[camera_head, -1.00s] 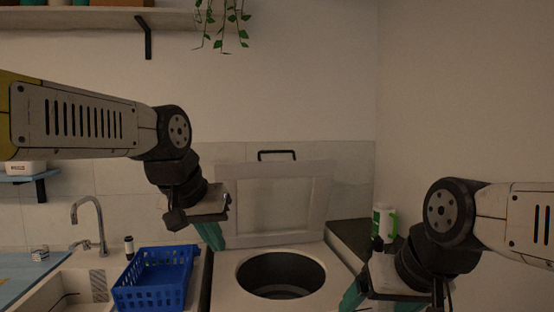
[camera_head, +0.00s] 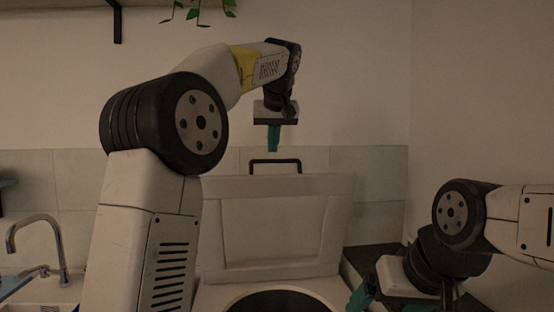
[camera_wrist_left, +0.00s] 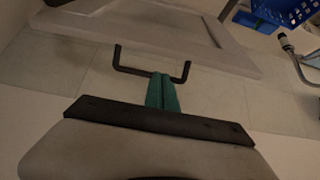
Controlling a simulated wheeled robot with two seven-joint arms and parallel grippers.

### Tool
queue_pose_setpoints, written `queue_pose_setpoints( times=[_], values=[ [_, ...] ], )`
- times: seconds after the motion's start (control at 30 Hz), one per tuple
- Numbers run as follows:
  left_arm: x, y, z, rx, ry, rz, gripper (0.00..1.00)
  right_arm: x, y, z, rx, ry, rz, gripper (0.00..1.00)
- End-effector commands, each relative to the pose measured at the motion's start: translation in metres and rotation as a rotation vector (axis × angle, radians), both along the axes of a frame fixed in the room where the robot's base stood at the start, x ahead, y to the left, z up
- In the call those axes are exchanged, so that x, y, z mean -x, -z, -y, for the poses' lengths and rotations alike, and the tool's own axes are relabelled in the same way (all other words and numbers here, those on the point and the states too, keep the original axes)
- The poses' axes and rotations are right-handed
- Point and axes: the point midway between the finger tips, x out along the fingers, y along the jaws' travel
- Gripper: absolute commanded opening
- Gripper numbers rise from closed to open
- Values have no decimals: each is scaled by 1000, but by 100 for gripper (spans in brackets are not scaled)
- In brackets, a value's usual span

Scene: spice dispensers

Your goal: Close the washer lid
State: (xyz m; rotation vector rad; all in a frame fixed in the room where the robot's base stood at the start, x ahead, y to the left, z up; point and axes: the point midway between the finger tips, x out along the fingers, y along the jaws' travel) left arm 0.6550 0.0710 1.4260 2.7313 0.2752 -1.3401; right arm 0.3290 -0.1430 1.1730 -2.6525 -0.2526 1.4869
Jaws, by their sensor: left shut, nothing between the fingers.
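The washer lid (camera_head: 272,272) stands upright and open behind the round washer opening (camera_head: 283,300), near the tiled wall. A black handle (camera_head: 275,163) sits on its top edge. My left gripper (camera_head: 273,148) is shut and points down just above and behind the handle. In the left wrist view the shut teal fingers (camera_wrist_left: 163,78) point at the handle (camera_wrist_left: 150,70), with nothing held; whether they touch it I cannot tell. The lid's panel (camera_wrist_left: 180,28) lies beyond it. My right gripper (camera_head: 362,296) is low at the right, beside the washer, its jaw gap unclear.
A dark counter (camera_head: 372,260) adjoins the washer on the right. A sink faucet (camera_head: 38,240) stands at the far left. A blue basket (camera_wrist_left: 285,12) shows in the left wrist view. A plant (camera_head: 200,10) hangs above.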

Motion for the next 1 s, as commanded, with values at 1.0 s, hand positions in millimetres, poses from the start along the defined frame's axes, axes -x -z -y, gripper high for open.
queue_pose_setpoints(
  times=[1.0],
  values=[
    [-57, 75, -13, 1, 0, 0, 0, 0, 0, 0, 0, 0, 0, 83]
  ],
)
